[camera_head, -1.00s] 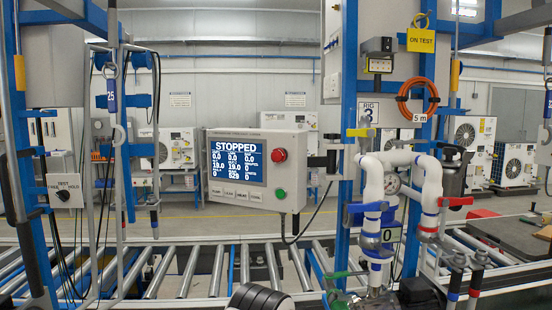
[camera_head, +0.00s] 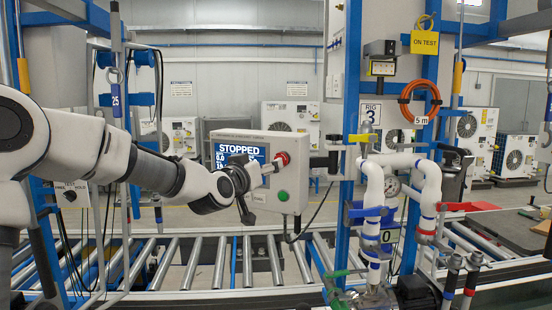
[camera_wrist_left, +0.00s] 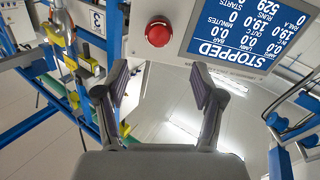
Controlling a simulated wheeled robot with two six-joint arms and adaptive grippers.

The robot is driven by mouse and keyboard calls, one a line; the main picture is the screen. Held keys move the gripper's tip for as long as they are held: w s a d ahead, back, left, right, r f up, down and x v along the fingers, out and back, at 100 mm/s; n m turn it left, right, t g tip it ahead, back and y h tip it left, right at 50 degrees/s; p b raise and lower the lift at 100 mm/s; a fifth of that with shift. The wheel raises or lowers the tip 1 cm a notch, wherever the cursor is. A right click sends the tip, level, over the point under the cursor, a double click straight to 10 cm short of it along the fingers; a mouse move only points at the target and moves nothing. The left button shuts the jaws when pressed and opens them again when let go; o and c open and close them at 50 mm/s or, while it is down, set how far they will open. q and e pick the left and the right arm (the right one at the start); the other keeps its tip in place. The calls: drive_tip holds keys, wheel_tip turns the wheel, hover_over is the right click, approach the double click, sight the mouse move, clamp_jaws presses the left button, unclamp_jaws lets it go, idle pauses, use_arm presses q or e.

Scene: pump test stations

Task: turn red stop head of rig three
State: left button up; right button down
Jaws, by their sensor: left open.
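The red stop head (camera_head: 283,158) is a round red knob on the right side of the grey control box (camera_head: 293,200). The screen (camera_head: 232,153) beside it reads STOPPED and is partly hidden by my left arm. My left gripper (camera_head: 268,168) is in front of the box, close to the red head. In the left wrist view its jaws (camera_wrist_left: 160,78) are open and empty. The red head (camera_wrist_left: 159,31) lies beyond the fingertips, roughly in line with the gap, and looks untouched. My right gripper is out of view.
A green button (camera_head: 283,195) sits below the red head. White pipes with a gauge (camera_head: 392,186) stand right of the blue post. A roller conveyor (camera_head: 205,262) runs below the box. An orange hose coil (camera_head: 419,100) hangs on the post.

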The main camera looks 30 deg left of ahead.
use_arm(q)
drive_tip(key=w+p, duration=0.3)
drive_tip(key=w, duration=0.5)
drive_tip(key=shift+a+f+p, duration=0.2)
drive_tip(key=shift+a+p, duration=0.1)
drive_tip(key=shift+a, duration=0.1)
drive_tip(key=shift+c, duration=0.4)
drive_tip(key=shift+w, duration=0.1)
drive_tip(key=c, duration=1.1)
